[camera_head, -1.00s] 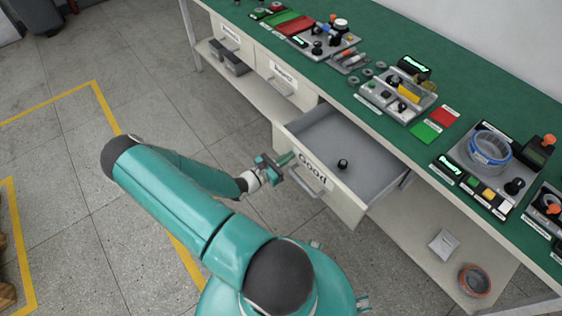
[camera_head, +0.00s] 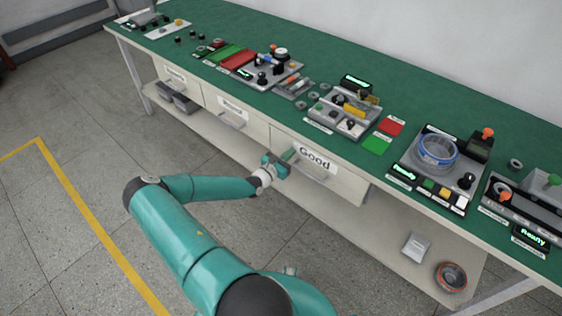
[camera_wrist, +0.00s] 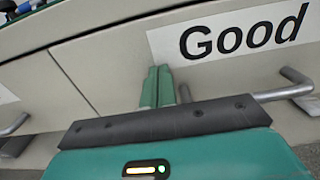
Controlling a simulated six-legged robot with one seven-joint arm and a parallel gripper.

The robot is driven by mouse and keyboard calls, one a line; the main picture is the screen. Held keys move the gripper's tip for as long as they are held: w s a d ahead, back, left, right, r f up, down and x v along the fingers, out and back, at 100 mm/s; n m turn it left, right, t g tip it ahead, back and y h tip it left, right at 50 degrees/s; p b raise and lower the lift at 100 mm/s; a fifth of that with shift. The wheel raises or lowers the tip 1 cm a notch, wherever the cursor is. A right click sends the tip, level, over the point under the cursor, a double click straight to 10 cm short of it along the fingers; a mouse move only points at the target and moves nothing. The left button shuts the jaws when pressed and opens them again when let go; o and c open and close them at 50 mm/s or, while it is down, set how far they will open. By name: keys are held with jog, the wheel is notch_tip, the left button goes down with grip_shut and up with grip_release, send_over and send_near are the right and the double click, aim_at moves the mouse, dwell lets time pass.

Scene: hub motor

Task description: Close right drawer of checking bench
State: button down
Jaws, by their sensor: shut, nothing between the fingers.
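The right drawer (camera_head: 338,183), labelled "Good", is in the front of the green-topped checking bench (camera_head: 400,100). Its inside is hidden and its front looks about level with the bench front. My gripper (camera_head: 288,156) is at the left part of this drawer front, beside the label. In the wrist view my gripper (camera_wrist: 158,86) is shut and empty, its fingertips against or very near the drawer front (camera_wrist: 215,73), left of the grey bar handle (camera_wrist: 290,88). I cannot tell whether they touch.
Two more drawers, the middle one (camera_head: 233,115) and the left one (camera_head: 177,80), look shut. Devices and trays stand on the bench top. A lower shelf (camera_head: 390,222) holds a white packet (camera_head: 416,246) and a round reddish bowl (camera_head: 451,277). The floor to the left is clear.

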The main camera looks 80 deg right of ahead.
jog(key=shift+s+d+r, duration=0.15)
jog(key=shift+s+d, duration=0.15)
jog(key=shift+d, duration=0.3)
jog(key=v, duration=1.4)
jog(key=shift+w+a, duration=0.15)
jog(key=shift+a, duration=0.2)
